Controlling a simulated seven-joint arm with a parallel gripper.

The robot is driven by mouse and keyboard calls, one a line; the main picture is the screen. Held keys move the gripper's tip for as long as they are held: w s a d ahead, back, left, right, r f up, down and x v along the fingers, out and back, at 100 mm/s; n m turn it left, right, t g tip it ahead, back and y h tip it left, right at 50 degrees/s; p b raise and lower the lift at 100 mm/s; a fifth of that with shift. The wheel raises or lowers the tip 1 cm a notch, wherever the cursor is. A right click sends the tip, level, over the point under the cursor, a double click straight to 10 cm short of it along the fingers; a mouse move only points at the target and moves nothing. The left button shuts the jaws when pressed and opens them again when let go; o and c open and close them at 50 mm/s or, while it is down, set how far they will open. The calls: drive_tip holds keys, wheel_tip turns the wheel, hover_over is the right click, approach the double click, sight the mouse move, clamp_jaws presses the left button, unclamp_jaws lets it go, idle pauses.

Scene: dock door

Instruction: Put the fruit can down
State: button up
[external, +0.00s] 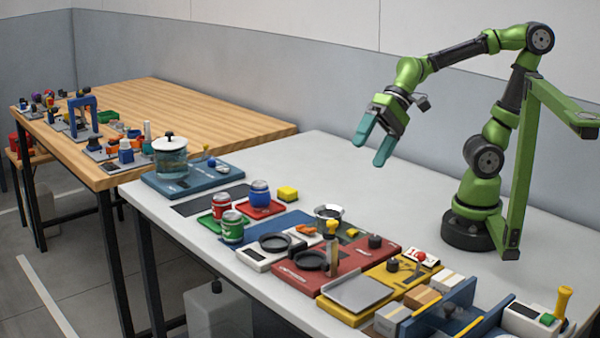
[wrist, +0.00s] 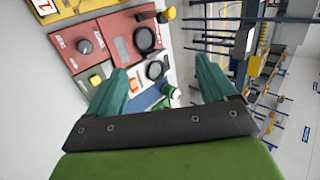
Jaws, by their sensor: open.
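Three cans stand upright on the table in the external view: a red can (external: 221,203), a green can (external: 232,228) and a blue can (external: 259,194). Labels are too small to tell which is the fruit can. My gripper (external: 371,153) is open and empty, high above the table and to the right of the cans. In the wrist view its teal fingers (wrist: 160,66) are apart with nothing between them, and my wrist hides part of the table.
A lidded glass pot (external: 170,158) stands on a blue base behind the cans. The table (external: 350,205) is bare below my gripper.

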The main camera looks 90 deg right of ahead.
drive_tip(key=s+d+r+n+t+h, duration=0.1)
drive_tip(key=s+d+n+h, duration=0.3)
drive_tip(key=d+n, duration=0.1)
drive_tip(key=shift+d+h, duration=0.3)
idle(0.9)
